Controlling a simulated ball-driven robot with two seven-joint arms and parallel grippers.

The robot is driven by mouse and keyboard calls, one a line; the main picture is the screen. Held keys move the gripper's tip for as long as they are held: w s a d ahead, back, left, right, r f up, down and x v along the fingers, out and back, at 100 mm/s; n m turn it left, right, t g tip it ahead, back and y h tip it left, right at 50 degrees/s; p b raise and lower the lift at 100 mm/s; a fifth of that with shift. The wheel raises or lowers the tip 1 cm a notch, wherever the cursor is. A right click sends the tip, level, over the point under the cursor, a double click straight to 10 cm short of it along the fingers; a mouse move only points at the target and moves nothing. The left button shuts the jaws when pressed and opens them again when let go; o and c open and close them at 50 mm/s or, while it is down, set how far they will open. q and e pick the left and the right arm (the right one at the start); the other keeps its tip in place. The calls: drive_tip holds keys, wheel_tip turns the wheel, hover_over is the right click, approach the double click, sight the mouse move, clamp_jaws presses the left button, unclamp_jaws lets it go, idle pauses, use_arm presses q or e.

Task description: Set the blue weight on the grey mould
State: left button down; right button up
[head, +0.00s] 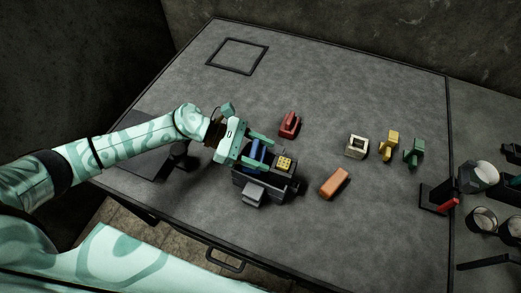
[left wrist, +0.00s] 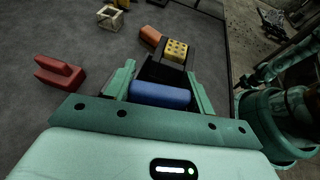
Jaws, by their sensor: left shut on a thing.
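My left gripper (head: 258,148) is shut on the blue weight (head: 256,154), with one finger on each side of it. In the left wrist view the blue weight (left wrist: 160,95) lies across between the fingers. The grey mould (head: 268,186) is a dark block on the table, directly under and beside the weight. The weight is over the mould's left part; I cannot tell whether it touches. A yellow piece with dark dots (head: 285,163) sits on the mould's right part; it also shows in the left wrist view (left wrist: 176,50). My right gripper is not in view.
A red weight (head: 290,124) stands behind the mould, an orange brick (head: 334,184) to its right. Further right are a cream open box (head: 357,146), a yellow weight (head: 389,145) and a green weight (head: 414,153). A square outline (head: 237,55) marks the clear back left of the table.

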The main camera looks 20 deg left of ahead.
use_arm(q)
drive_tip(key=shift+s+f, duration=0.1)
drive_tip(key=shift+f, duration=0.25)
drive_tip(key=shift+c, duration=2.2)
unclamp_jaws()
drive_tip(key=shift+s+f, duration=0.1)
drive_tip(key=shift+f, duration=0.05)
drive_tip(key=v, duration=1.6)
drive_tip(key=shift+r+p, duration=0.35)
